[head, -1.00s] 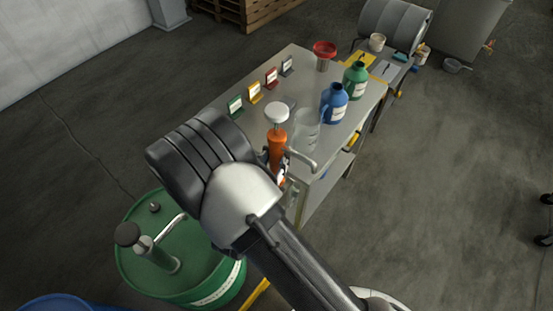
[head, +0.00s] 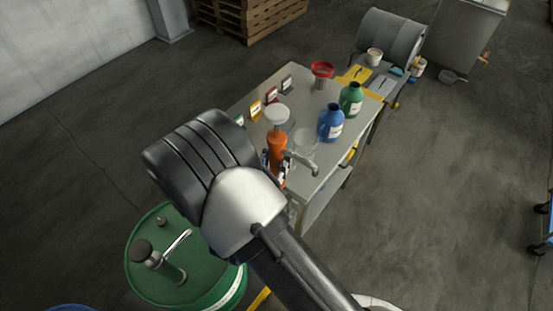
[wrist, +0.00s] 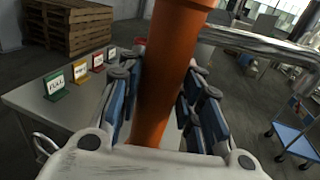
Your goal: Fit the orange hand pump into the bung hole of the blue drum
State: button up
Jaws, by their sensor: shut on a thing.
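The orange hand pump (head: 277,146) has a white round top and a grey spout pointing right. My gripper (wrist: 165,105) is shut on its orange body, with blue-padded fingers on both sides in the wrist view. The pump (wrist: 164,75) stands roughly upright there, slightly tilted in the picture. In the head view my wrist and arm hide most of the gripper and the pump's lower end. The blue drum (head: 72,308) shows only as a sliver of rim at the bottom left edge; its bung hole is out of view.
A green drum (head: 150,284) with its own dark-topped pump stands left of my arm. The grey table (head: 300,90) behind the pump carries a blue bottle (head: 331,122), a green bottle (head: 351,99), a clear beaker, a red funnel and several coloured signs. Open floor lies right.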

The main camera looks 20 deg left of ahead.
aim_at(276, 111)
jog(key=shift+r+p, duration=6.35)
jog(key=shift+r, duration=2.8)
